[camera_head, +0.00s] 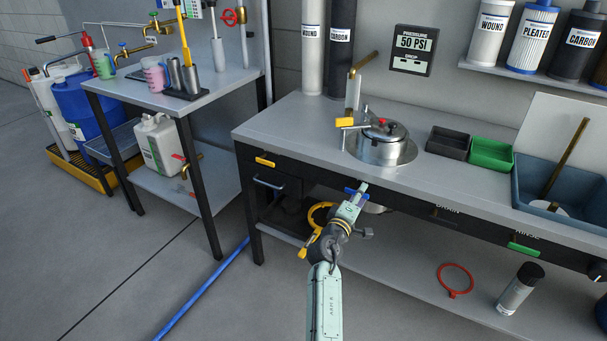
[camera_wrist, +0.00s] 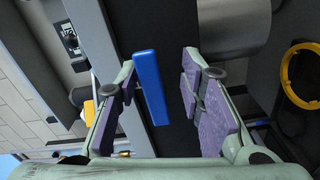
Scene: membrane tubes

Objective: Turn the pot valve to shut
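A steel pot (camera_head: 378,150) with a lid and a red knob sits in the bench top. Below it, on the dark front panel of the bench, is a blue lever handle (camera_head: 355,192); I cannot read a label on it, so I cannot confirm it is the pot valve. My gripper (camera_head: 350,206) is at the bench front, right at this handle. In the wrist view the blue handle (camera_wrist: 151,88) appears as a bar between my two open purple-padded fingers (camera_wrist: 155,105), closer to the left finger.
A yellow handle (camera_head: 265,161) is left on the same panel, a green handle (camera_head: 523,249) right. The bench edge overhangs a lower shelf with a red ring (camera_head: 455,279) and a spray can (camera_head: 520,288). Black (camera_head: 447,143) and green (camera_head: 490,152) trays stand on top.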

